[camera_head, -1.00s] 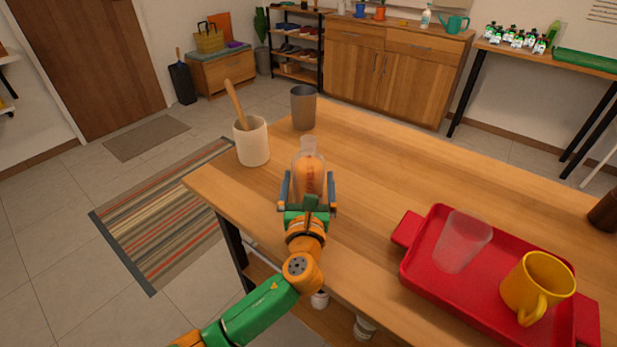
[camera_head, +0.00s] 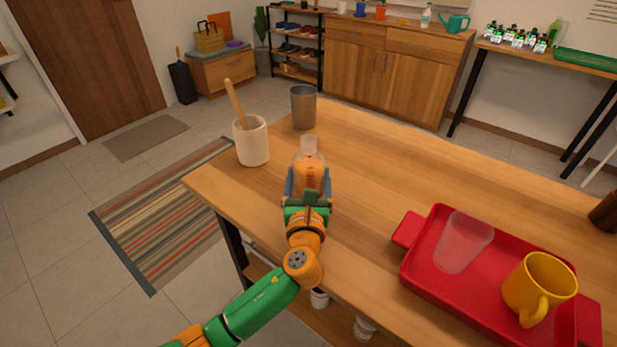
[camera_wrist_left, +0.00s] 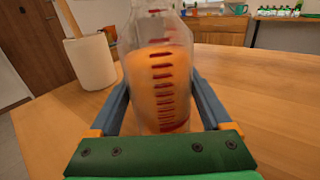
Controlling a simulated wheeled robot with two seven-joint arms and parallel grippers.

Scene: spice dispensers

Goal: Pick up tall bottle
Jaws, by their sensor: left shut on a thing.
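The tall bottle (camera_head: 309,172) is clear, with orange contents and red marks on its side. It stands upright near the table's left front edge. It fills the middle of the left wrist view (camera_wrist_left: 158,80), its top cut off by the frame. My left gripper (camera_head: 308,184) is shut on the bottle, with a blue finger along each side of its lower body. The bottle's base is partly hidden behind the gripper, so I cannot tell whether it touches the table. My right gripper is not in view.
A cream crock (camera_head: 252,145) with a wooden spoon stands just left of the bottle, and a grey cup (camera_head: 304,107) stands behind it. A red tray (camera_head: 420,262) with a clear tumbler (camera_head: 463,243) and yellow mug (camera_head: 538,287) lies at right. The table's middle is clear.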

